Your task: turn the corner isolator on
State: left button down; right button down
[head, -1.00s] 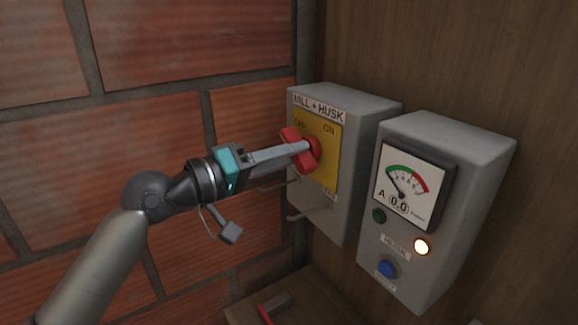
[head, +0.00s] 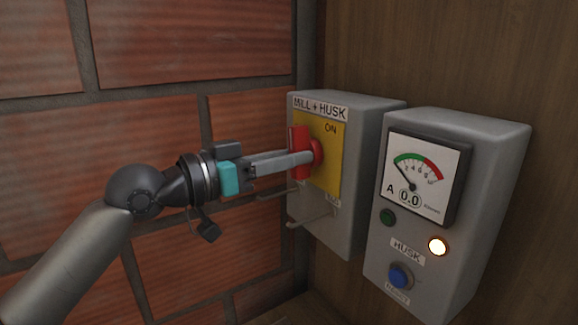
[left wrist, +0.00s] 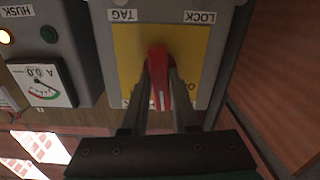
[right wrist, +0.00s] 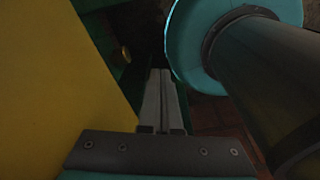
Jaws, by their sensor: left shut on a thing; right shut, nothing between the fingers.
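The corner isolator is a grey box (head: 372,110) labelled MILL + HUSK, with a yellow plate (head: 331,172) and a red rotary handle (head: 299,142). The handle stands roughly upright in the head view. An ON mark shows at the plate's upper right; the OFF mark is hidden there. My left gripper (head: 306,158) is shut on the handle. In the left wrist view, the red handle (left wrist: 158,75) sits between the two fingers, roughly in line with them. My right gripper (right wrist: 163,103) shows only in the right wrist view, shut and empty, away from the isolator.
A grey HUSK box (head: 477,130) stands close on the right, with an ammeter (head: 418,176) reading 0.0, a lit lamp (head: 437,246) and a blue button (head: 400,275). Metal hasps (head: 312,219) stick out below the handle. A brick wall (head: 150,130) is behind my left arm.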

pick_arm(q)
jog(key=shift+m, duration=0.6)
jog(key=shift+b, duration=0.3)
jog(key=c, duration=0.7)
grip_release()
jog(key=shift+b+v, duration=2.35)
jog(key=shift+v, duration=5.3)
